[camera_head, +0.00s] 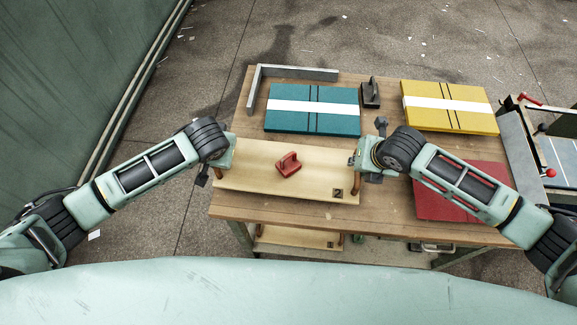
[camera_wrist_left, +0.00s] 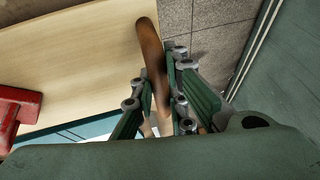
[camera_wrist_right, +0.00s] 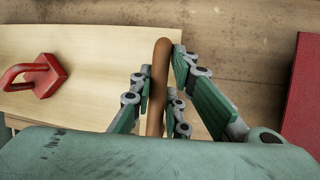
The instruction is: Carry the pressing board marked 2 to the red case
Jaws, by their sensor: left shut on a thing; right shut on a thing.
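The pressing board marked 2 (camera_head: 250,178) is a pale wooden board with brown handles at both ends, at the near left of the table. Its number 2 plate (camera_head: 338,192) is at the near right corner. My left gripper (camera_head: 222,160) is shut on its left handle (camera_wrist_left: 151,50); my right gripper (camera_head: 357,160) is shut on its right handle (camera_wrist_right: 160,75). The board looks level; whether it touches the table I cannot tell. The red case (camera_head: 432,205) lies flat at the near right, partly hidden under my right arm.
A red-handled block (camera_head: 289,165) sits on the board. A teal case (camera_head: 312,123) and a yellow case (camera_head: 450,106) lie behind on the wooden table (camera_head: 384,222). A grey angle bar (camera_head: 300,73) and a dark handled block (camera_head: 371,95) are at the back. A metal-framed unit (camera_head: 520,150) stands right.

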